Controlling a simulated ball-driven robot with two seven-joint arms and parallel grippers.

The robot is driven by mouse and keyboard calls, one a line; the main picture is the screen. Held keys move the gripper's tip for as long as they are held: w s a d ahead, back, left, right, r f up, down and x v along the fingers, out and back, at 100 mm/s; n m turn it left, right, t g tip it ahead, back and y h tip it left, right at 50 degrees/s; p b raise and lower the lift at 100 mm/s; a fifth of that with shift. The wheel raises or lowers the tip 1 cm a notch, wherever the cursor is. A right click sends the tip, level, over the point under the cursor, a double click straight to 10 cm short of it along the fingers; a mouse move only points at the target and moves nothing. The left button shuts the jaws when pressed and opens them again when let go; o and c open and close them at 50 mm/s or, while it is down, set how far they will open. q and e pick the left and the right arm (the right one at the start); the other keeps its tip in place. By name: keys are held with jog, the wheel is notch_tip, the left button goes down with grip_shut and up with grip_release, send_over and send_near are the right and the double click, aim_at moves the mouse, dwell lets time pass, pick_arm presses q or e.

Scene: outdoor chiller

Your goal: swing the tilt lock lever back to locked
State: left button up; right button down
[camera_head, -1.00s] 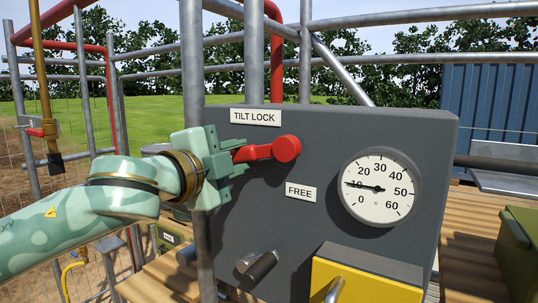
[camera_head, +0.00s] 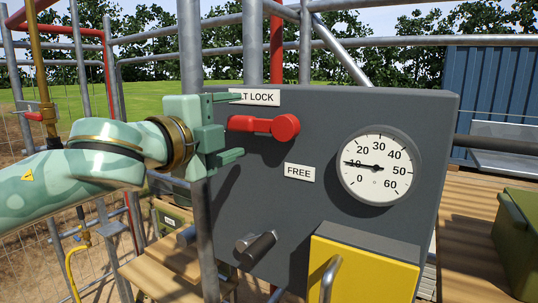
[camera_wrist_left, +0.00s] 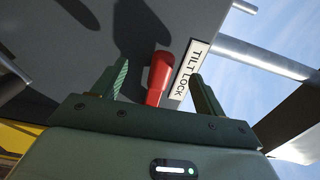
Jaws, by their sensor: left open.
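The tilt lock lever (camera_head: 264,126) is red and sits on a dark grey panel (camera_head: 300,230). It points left from its round pivot, roughly level, just below the TILT LOCK label (camera_head: 262,97). A FREE label (camera_head: 299,172) is lower down. My left gripper (camera_head: 236,128) is open at the lever's left end, its fingers above and below the lever's height. In the left wrist view the lever (camera_wrist_left: 157,80) shows between the two spread fingers, which appear clear of it. One finger covers part of the TILT LOCK label in the head view. My right gripper is not in view.
A round gauge (camera_head: 379,166) is on the panel's right, above a yellow box (camera_head: 362,270). A dark cylindrical knob (camera_head: 256,248) sticks out low on the panel. A grey upright pole (camera_head: 191,60) stands close by my left gripper. A green box (camera_head: 518,240) is at right.

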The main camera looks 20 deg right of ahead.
pick_arm(q)
jog(key=shift+v, duration=2.9)
jog(key=shift+a, duration=0.1)
